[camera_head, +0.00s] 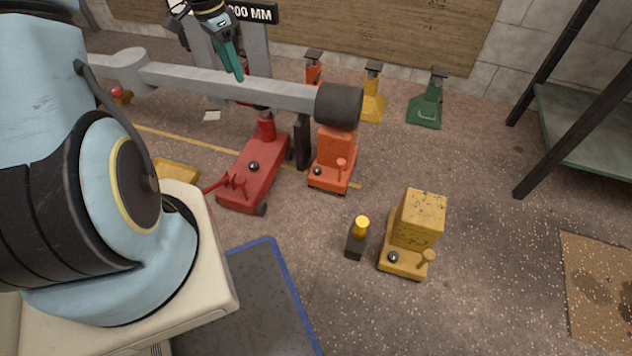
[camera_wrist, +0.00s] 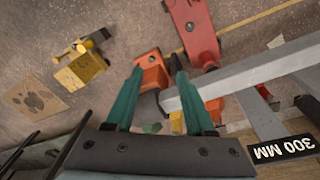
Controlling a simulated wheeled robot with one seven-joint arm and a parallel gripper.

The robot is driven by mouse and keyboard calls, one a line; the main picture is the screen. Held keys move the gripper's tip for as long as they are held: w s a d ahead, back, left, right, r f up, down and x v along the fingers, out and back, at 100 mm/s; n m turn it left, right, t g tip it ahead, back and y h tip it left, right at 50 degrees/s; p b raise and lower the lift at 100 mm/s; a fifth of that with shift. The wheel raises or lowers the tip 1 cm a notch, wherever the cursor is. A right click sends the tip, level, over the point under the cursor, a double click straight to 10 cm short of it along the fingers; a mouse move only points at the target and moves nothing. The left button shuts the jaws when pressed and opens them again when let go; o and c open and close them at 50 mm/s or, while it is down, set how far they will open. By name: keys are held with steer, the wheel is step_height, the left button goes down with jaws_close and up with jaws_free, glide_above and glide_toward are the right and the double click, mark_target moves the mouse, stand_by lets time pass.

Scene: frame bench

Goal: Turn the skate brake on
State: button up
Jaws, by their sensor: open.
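An orange skate (camera_head: 335,155) stands on the floor beneath the black end of a grey beam (camera_head: 215,84). It has an upright block, a black knob (camera_head: 318,171) and an orange lever (camera_head: 341,165) at its front. A yellow skate (camera_head: 417,222) stands apart at the front right, with a similar black knob (camera_head: 394,257) and yellow lever (camera_head: 428,257). My gripper (camera_head: 238,76) is above and behind the beam, away from both skates. In the wrist view my gripper (camera_wrist: 160,72) has its teal fingers apart and empty; the orange skate (camera_wrist: 148,66) shows beyond them. I cannot tell either brake's state.
A red jack (camera_head: 256,172) stands left of the orange skate. A dark bottle with a yellow cap (camera_head: 357,238) stands beside the yellow skate. Orange, yellow (camera_head: 373,92) and green (camera_head: 429,100) stands line the back. The floor right of the orange skate is clear.

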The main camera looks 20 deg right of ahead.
steer(key=w+d+f+m+g+b, duration=0.15)
steer(key=d+f+b, duration=0.25)
steer(key=f, duration=0.4)
steer(key=d+f+m+t+b, duration=0.1)
steer(key=d+f+m+b, duration=0.3)
steer(key=f, duration=0.5)
steer(key=m+g+h+b, duration=0.2)
steer(key=m+b, duration=0.4)
steer(key=b, duration=0.6)
glide_toward(317, 168)
steer(key=b+x, duration=0.5)
steer(key=x, duration=0.3)
steer(key=shift+s+d+f, duration=0.1)
steer(key=shift+s+f, duration=0.05)
steer(key=shift+f, duration=0.1)
jaws_close()
